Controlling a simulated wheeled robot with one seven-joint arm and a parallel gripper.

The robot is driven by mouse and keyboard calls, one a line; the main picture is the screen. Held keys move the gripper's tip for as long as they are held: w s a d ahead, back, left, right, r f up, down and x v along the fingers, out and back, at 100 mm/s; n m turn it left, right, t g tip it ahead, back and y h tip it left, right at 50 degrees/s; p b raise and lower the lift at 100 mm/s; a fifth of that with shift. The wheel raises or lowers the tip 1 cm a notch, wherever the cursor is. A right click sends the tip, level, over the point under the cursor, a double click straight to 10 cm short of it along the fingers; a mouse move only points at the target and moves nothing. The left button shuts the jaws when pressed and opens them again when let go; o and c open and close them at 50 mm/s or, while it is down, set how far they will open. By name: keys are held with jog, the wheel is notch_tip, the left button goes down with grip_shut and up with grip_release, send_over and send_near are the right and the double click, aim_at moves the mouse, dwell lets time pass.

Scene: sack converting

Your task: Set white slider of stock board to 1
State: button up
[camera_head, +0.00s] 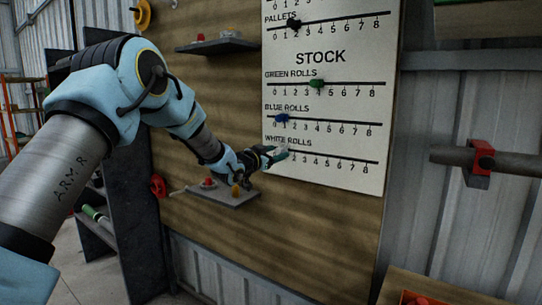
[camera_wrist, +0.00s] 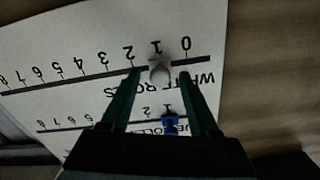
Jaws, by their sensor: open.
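The white slider (camera_wrist: 160,72) sits on the white rolls track of the stock board (camera_head: 340,120), at about the 1 mark in the upside-down wrist view. My gripper (camera_head: 281,153) is at the left end of that track. In the wrist view its two green fingers (camera_wrist: 159,76) stand open on either side of the slider, with a visible gap on each side. I cannot tell how deep the fingers reach. In the head view my gripper covers the low numbers of the white scale and mostly hides the slider.
A black slider (camera_head: 294,23) is on the pallets track. A small shelf (camera_head: 232,198) with knobs juts out below my forearm.

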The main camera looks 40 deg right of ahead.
jog(key=b+v, duration=0.4)
jog(key=v, duration=0.6)
jog(key=shift+a, duration=0.25)
jog(key=w+a+f+n+t+y, duration=0.2)
jog(key=w+a+f+y, duration=0.15)
jog(key=a, duration=0.45)
jog(key=w+a+f+n+t+y, duration=0.2)
jog(key=w+a+n+y, duration=0.1)
jog(key=w+a, duration=0.3)
jog(key=a+f+n+y, duration=0.2)
jog(key=a+f+y, duration=0.1)
jog(key=a, duration=0.6)
jog(key=a+f+n+y, duration=0.2)
jog(key=a+f+y, duration=0.1)
jog(key=a, duration=0.7)
jog(key=s+a+f+n+g+y, duration=0.2)
jog(key=s+a+f+n+g, duration=0.1)
jog(key=s+a, duration=0.6)
jog(key=s+a+f+n+g+y, duration=0.2)
jog(key=s+a+f+n+g, duration=0.1)
jog(key=s+a, duration=0.7)
jog(key=a+n+g, duration=0.1)
jog(key=a, duration=0.3)
jog(key=shift+f+n+y, duration=0.35)
jog(key=shift+n, duration=0.05)
